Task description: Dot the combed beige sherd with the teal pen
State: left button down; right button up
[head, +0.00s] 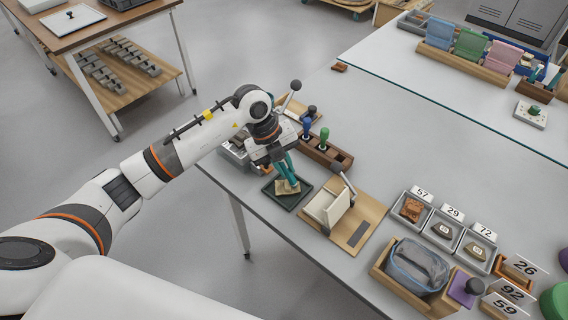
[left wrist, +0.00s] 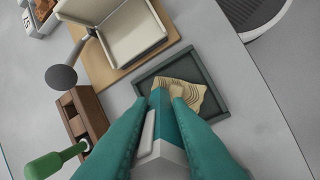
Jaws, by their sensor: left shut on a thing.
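The combed beige sherd (left wrist: 190,92) lies in a dark green tray (left wrist: 218,113), its wavy ridges facing up. In the head view the sherd (head: 289,187) shows partly beneath my left gripper (head: 286,176), in the tray (head: 272,198) near the table's front edge. My left gripper's two teal fingers (left wrist: 165,100) are shut on the teal pen (left wrist: 163,118), which has a pale block and a white strip near its back end. The pen points down at the sherd. Its tip is hidden, so I cannot tell whether it touches. My right gripper is not in view.
A wooden holder (head: 338,158) with blue and green-handled tools stands behind the tray. A cream angled stand (head: 325,207) on a wooden board, with a dark-knobbed lever, is close on the right. Farther right are grey sherd boxes (head: 410,210) with number cards.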

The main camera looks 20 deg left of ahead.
pick_arm(q)
notch_tip(320, 180, up, 7)
jog(key=p, duration=0.6)
dwell(0.7)
